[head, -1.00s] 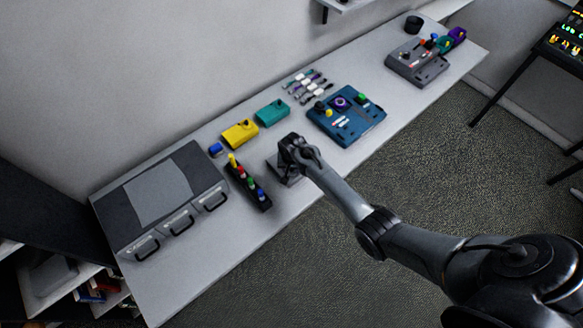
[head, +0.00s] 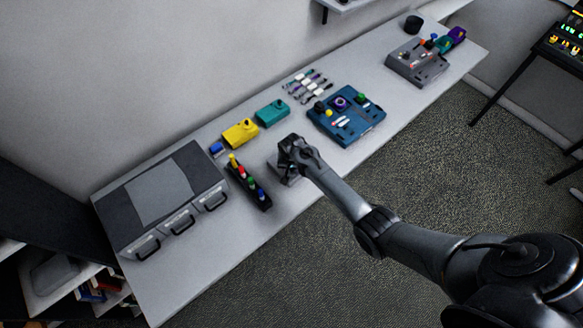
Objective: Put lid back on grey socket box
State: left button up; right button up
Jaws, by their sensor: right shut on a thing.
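The gripper and wrist hide most of the lid and the box top. I cannot tell whether the lid is seated or slightly raised. My left gripper is not in view.
A black rack with coloured pegs (head: 248,183) stands close on the left. A yellow box (head: 240,132) and a teal box (head: 272,113) are behind. A blue panel (head: 346,116) lies to the right. A grey drawer unit (head: 160,200) fills the left end.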

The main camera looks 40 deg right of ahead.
dwell(0.3)
jog(key=o, duration=1.6)
jog(key=shift+c, duration=0.2)
jog(key=shift+r, duration=0.1)
jog(key=shift+r+p, duration=0.6)
jog(key=shift+p, duration=0.1)
jog(key=shift+r+p, duration=2.85)
jog(key=shift+p, duration=0.25)
